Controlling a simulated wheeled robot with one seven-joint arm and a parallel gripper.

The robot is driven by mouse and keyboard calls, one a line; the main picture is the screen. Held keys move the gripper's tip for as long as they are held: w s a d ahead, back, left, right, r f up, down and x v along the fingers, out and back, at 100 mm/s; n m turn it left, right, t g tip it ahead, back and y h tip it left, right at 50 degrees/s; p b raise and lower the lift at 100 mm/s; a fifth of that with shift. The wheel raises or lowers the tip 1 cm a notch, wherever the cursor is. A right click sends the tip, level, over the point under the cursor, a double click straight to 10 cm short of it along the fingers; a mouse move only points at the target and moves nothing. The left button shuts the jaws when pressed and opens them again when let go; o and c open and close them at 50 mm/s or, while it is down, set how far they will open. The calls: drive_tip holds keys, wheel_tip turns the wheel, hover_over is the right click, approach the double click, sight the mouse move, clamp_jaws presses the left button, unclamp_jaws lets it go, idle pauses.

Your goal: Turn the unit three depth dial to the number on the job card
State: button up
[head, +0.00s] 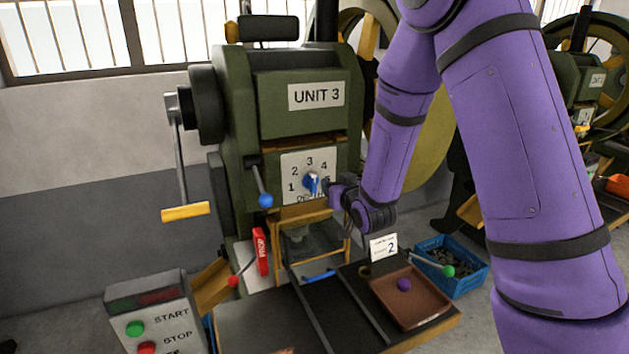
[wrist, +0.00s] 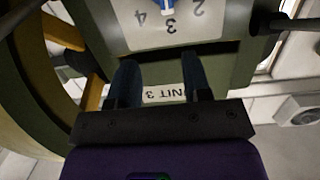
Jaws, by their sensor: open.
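The depth dial (head: 312,184) is a blue knob with a white pointer on a white plate (head: 290,168) of a green press labelled UNIT 3 (head: 316,95). The pointer looks close to 3; the 5 is mostly hidden. The job card (head: 384,247) reads a large 2. My gripper (head: 334,196) is just right of the dial, close to the plate. In the wrist view my gripper (wrist: 161,78) has its fingers apart with nothing between them; the knob (wrist: 160,6) is cut off at the top edge. I see no contact.
A lever with a blue ball (head: 265,200) hangs left of the dial. A crank with a yellow handle (head: 186,212) is further left. Below are a red-ball lever (head: 233,281), a green-ball lever (head: 448,271), a brown tray (head: 428,305) and a blue crate (head: 468,276).

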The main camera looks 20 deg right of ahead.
sight(315, 179)
drive_tip(key=shift+n+t+y, duration=0.3)
drive_tip(key=shift+t+y, duration=0.1)
drive_tip(key=shift+t, duration=0.2)
drive_tip(key=w+f, duration=0.1)
drive_tip(key=w, duration=0.2)
drive_tip(key=w+a+f, duration=0.1)
drive_tip(key=w, duration=0.3)
drive_tip(key=w+a+f, duration=0.1)
drive_tip(key=w, duration=0.3)
drive_tip(key=shift+a+f, duration=0.2)
drive_tip(key=shift+a, duration=0.05)
clamp_jaws()
